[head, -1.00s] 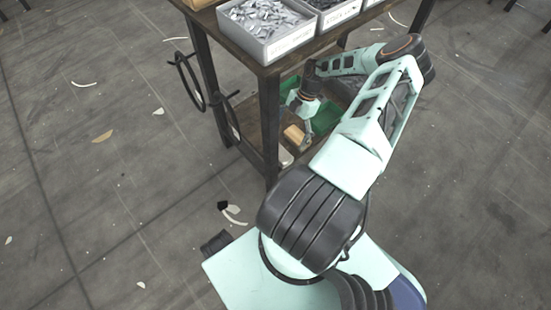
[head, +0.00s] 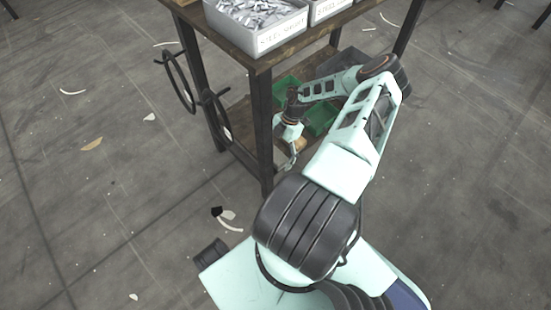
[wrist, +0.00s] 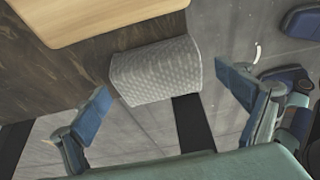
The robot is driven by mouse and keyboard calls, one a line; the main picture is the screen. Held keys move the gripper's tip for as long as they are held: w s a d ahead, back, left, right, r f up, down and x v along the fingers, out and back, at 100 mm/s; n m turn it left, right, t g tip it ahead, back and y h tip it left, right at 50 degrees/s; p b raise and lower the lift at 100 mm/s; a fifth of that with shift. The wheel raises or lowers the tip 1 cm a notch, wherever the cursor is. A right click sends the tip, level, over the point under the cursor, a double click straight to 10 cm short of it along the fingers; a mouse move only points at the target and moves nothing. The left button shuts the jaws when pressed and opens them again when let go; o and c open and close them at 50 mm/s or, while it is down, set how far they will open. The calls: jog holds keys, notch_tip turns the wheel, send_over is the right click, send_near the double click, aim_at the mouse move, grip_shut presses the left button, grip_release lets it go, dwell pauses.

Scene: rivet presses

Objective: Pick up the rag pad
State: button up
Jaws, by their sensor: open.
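The rag pad, a light grey pad with a woven pattern (wrist: 157,72), lies at the edge of the brown lower shelf in the wrist view, with its near side bent down past the edge. My gripper (wrist: 163,80) is open, with one finger on the left of the pad and the other on the right. No contact with the pad shows, and the space between the fingers is empty. In the head view my gripper (head: 291,157) is small, at the front of the lower shelf, and I cannot make out the pad clearly there.
A pale wooden block (wrist: 95,15) lies just beyond the pad. Green bins (head: 320,118) stand further back on the shelf. A dark table leg (head: 263,135) stands close left of my gripper. Grey bins of metal parts (head: 256,28) sit on the tabletop above.

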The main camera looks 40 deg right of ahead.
aim_at(276, 155)
jog(key=shift+c, duration=0.2)
jog(key=c, duration=1.2)
notch_tip(276, 155, up, 10)
jog(key=p, duration=0.4)
jog(key=shift+r, duration=0.1)
jog(key=o, duration=0.6)
jog(key=c, duration=0.5)
jog(key=shift+d, duration=0.1)
